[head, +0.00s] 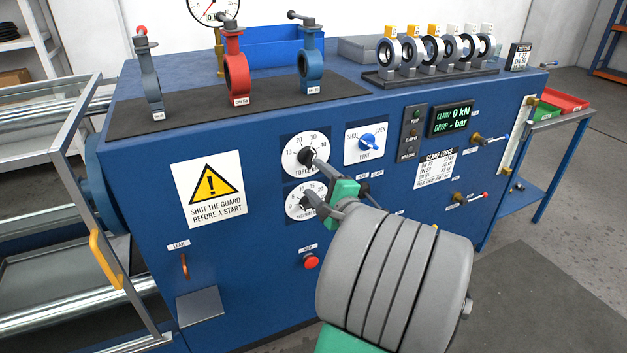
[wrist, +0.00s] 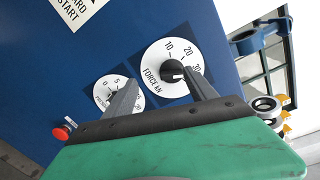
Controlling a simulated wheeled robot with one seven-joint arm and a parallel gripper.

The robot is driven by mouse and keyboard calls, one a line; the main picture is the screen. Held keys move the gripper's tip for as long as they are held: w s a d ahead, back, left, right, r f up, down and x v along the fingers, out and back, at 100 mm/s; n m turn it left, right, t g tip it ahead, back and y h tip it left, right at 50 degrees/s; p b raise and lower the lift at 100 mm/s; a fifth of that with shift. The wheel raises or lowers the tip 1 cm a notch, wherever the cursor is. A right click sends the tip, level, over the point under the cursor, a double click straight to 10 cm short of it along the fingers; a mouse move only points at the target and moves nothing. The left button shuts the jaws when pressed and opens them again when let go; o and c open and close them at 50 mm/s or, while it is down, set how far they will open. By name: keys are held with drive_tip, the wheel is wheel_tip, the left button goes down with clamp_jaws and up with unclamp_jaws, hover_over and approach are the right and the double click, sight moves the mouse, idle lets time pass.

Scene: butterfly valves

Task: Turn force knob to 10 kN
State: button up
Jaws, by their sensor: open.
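The force knob (head: 305,155) is a black knob on a white round dial marked 10 to 40, on the blue panel front; one finger covers part of the dial. In the wrist view the force knob (wrist: 172,69) sits beside the tip of the right finger. My gripper (head: 314,178) is open and empty, its dark fingers apart near the panel. In the wrist view my gripper (wrist: 158,80) has its right finger over the force dial and its left over the lower dial. I cannot tell whether a finger touches the knob. The display (head: 452,117) reads CLAMP 0 kN.
The pressure dial (head: 305,201) sits just below, partly hidden by my gripper. A blue SHUT/VENT/OPEN knob (head: 367,142) is to the right. A red stop button (head: 311,262) is lower down. Several valves and rings stand on the bench top.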

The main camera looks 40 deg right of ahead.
sight(310, 158)
drive_tip(key=w+d+m+h, duration=0.1)
drive_tip(key=w+d, duration=0.3)
drive_tip(key=w, duration=0.2)
drive_tip(key=shift+r+m, duration=0.3)
drive_tip(key=shift+r, duration=0.05)
drive_tip(key=shift+d, duration=0.1)
drive_tip(key=c, duration=1.4)
